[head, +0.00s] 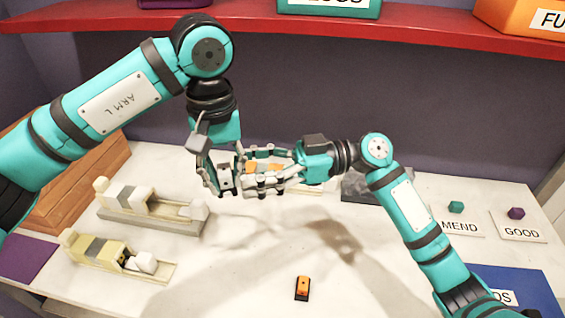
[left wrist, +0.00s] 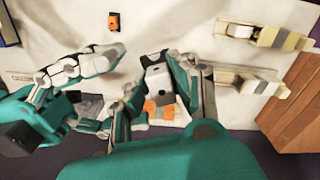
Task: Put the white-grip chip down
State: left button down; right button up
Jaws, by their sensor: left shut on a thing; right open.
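My left gripper (head: 224,180) reaches down at the table's middle and is shut on a small pale block with a dark dot, which I take for the white-grip chip (left wrist: 156,76). In the left wrist view the chip sits between the fingers of my left gripper (left wrist: 165,80). In the head view the fingers mostly hide it. My right gripper (head: 245,173) is open, its fingers pointing left, close beside the left one. I cannot tell whether they touch. It also shows at the left of the left wrist view.
An orange chip with a dark end (head: 303,287) lies alone at the front. Two cream slotted boards stand at left, one rear (head: 150,212), one front (head: 110,262). Orange and white parts (left wrist: 160,110) lie behind the grippers. MEND (head: 462,228) and GOOD (head: 522,232) plates are at right.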

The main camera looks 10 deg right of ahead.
aim_at(225, 173)
jog(key=shift+a, duration=1.8)
jog(key=c, duration=1)
jog(key=o, duration=1)
